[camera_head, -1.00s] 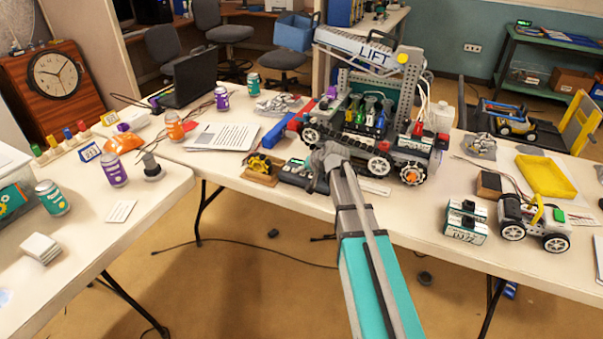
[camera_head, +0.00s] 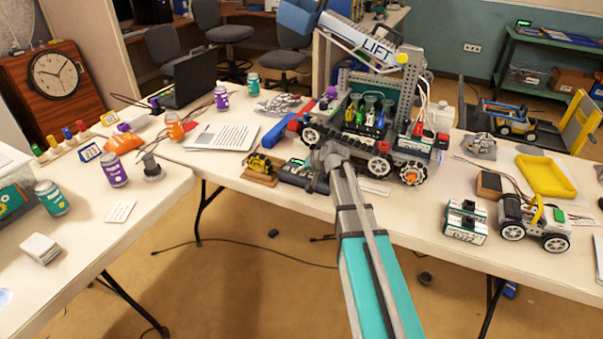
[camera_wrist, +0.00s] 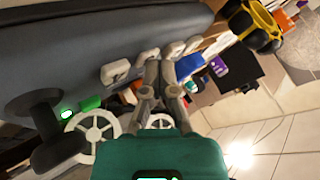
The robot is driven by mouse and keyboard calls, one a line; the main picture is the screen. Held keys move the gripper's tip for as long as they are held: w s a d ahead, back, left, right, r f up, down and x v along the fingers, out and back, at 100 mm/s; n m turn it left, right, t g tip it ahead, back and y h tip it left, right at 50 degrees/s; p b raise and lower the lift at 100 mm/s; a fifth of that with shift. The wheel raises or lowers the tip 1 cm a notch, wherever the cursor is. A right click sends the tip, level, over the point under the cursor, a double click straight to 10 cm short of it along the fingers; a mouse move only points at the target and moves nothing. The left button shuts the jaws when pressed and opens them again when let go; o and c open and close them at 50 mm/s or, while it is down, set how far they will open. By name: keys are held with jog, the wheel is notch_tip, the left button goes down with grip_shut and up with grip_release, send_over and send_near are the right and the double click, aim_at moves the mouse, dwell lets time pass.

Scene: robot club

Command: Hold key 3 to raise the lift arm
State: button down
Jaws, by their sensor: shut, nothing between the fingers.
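The lift arm (camera_head: 362,42), a white beam marked LIFT, slants up to the left from the grey robot (camera_head: 408,150) on the table. A blue bin (camera_head: 297,17) hangs at its raised left end. The dark controller (camera_head: 296,172) lies in front of the robot. In the wrist view, the controller (camera_wrist: 100,38) has a row of white keys (camera_wrist: 115,72), a black stick and a lit green light. My gripper (camera_wrist: 161,65) is shut and empty, its tips at the middle of the key row. Key numbers are not readable, and the tips hide the exact contact.
A small yellow vehicle on a wooden block (camera_head: 262,167) stands just left of the controller. A white-wheeled car (camera_head: 535,222) and a yellow tray (camera_head: 546,176) are at the right. A laptop (camera_head: 188,80) and several cans stand at the left. The table's front edge is close.

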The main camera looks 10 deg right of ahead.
aim_at(303, 175)
jog(key=shift+r, duration=0.2)
dwell(0.4)
jog(key=shift+r+p, duration=0.65)
jog(key=shift+p, duration=0.2)
notch_tip(303, 175, up, 5)
jog(key=p, duration=0.5)
jog(key=shift+s, duration=0.1)
dwell(0.4)
jog(key=shift+s+a, duration=0.1)
jog(key=shift+s, duration=0.25)
jog(key=s+r+n+g+h+p, duration=0.1)
jog(key=s+g+p, duration=0.3)
jog(key=s, duration=1)
jog(key=s+r+n+g+h+p, duration=0.2)
jog(key=s+r+g+h+p, duration=0.1)
jog(key=s, duration=1)
jog(key=g+p, duration=0.1)
jog(key=p, duration=0.1)
jog(key=shift+s+a+h+p, duration=0.2)
jog(key=shift+s+h+p, duration=0.1)
jog(key=shift+s+p, duration=0.05)
